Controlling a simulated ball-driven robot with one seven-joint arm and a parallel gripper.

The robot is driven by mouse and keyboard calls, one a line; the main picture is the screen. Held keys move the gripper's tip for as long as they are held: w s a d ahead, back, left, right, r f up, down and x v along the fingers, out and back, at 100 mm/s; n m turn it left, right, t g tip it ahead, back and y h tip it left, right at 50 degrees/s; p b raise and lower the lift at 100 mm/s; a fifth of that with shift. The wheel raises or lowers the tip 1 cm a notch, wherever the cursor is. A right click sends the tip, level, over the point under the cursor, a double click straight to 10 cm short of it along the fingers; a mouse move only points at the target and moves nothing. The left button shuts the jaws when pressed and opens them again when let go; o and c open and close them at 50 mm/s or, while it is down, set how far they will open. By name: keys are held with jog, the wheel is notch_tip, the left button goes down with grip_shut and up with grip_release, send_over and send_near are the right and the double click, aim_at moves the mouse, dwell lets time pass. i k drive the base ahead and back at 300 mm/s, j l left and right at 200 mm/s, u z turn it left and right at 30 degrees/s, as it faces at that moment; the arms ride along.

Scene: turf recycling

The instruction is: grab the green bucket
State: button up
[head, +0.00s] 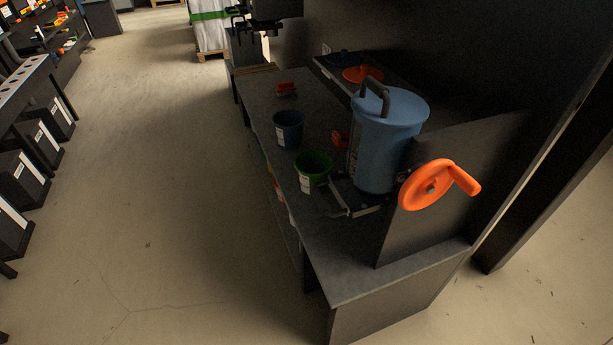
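The green bucket (313,168) stands upright and open-topped on the dark workbench (345,285), with a white label on its side. It is close to the left of the blue canister-like machine (383,145). A black bracket (348,203) at the foot of the machine is just in front of the bucket; I cannot tell if they touch. I cannot make out my gripper in the head view.
A dark blue bucket (288,130) stands behind the green one. An orange hand wheel (430,187) sits on an upright dark panel to the right. The floor (170,200) left of the bench is clear.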

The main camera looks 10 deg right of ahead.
aim_at(312, 166)
jog(key=i+j, duration=0.2)
jog(key=j, duration=0.2)
jog(key=i+j, duration=0.2)
jog(key=j, duration=0.15)
jog(key=i+j, duration=0.2)
jog(key=j, duration=0.2)
jog(key=i+j+z, duration=0.1)
jog(key=j, duration=0.3)
jog(key=i+j, duration=0.45)
jog(key=i, duration=0.3)
jog(key=i+j, duration=0.15)
jog(key=i, duration=0.25)
jog(key=i+j+z, duration=0.1)
jog(key=i, duration=0.35)
jog(key=i+j, duration=0.25)
jog(key=i, duration=0.2)
jog(key=i+l, duration=0.55)
jog(key=l+z, duration=0.05)
